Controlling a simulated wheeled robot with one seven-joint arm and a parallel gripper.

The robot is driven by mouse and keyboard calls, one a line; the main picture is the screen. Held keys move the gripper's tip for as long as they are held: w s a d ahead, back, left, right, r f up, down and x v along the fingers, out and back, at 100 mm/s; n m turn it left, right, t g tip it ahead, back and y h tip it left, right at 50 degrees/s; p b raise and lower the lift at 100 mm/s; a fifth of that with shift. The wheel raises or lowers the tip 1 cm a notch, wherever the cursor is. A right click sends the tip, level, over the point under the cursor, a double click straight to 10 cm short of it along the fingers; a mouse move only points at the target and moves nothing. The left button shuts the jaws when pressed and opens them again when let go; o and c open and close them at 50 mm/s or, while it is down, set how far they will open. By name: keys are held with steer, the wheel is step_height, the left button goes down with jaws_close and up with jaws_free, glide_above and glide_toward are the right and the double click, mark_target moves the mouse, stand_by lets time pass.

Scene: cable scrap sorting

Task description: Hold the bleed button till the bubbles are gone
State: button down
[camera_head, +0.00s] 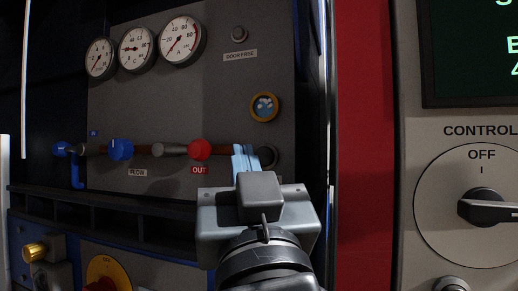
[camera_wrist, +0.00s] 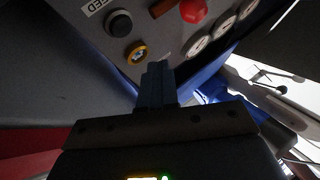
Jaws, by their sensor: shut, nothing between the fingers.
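The bleed button (camera_head: 268,156) is a dark round button at the lower right of the grey panel. It shows whole in the wrist view (camera_wrist: 118,22), beside a label ending in "EED". My gripper (camera_head: 244,158) is shut and empty, its pale blue fingers pointing at the panel just left of the button and partly covering it. In the wrist view the fingertips (camera_wrist: 158,68) appear apart from the button. The yellow-ringed sight glass (camera_head: 264,107) above the button shows blue with paler bubble-like shapes. It also shows in the wrist view (camera_wrist: 137,52), too small to read.
Three gauges (camera_head: 136,49) sit at the panel's upper left. A red OUT knob (camera_head: 199,150) and a blue knob (camera_head: 120,149) lie left of my fingers. A DOOR FREE button (camera_head: 239,34) is above. A red post (camera_head: 362,150) and a control box (camera_head: 405,190) stand right.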

steer(key=shift+w+d+p, duration=0.15)
steer(key=shift+w+d, duration=0.1)
steer(key=shift+w, duration=0.45)
steer(key=shift+w+d+p, duration=0.2)
steer(key=shift+w+d, duration=0.1)
steer(key=shift+w, duration=0.45)
steer(key=shift+w+d+p, duration=0.15)
steer(key=shift+w+d, duration=0.1)
steer(key=shift+w, duration=0.45)
stand_by(0.4)
steer(key=shift+w+d, duration=0.15)
steer(key=shift+w, duration=0.25)
steer(key=shift+w+d, duration=0.15)
steer(key=shift+w, duration=0.3)
stand_by(2.0)
steer(key=shift+s, duration=0.1)
steer(key=shift+s+a+b, duration=0.3)
steer(key=shift+s+b, duration=0.05)
steer(key=shift+s, duration=0.45)
steer(key=shift+s+a+b, duration=0.3)
steer(key=shift+s+b, duration=0.05)
steer(key=shift+s, duration=0.45)
steer(key=shift+s+a+b, duration=0.25)
steer(key=shift+s+b, duration=0.05)
steer(key=shift+s, duration=0.45)
steer(key=shift+s+a+b, duration=0.3)
steer(key=shift+s+b, duration=0.05)
steer(key=shift+s, duration=0.45)
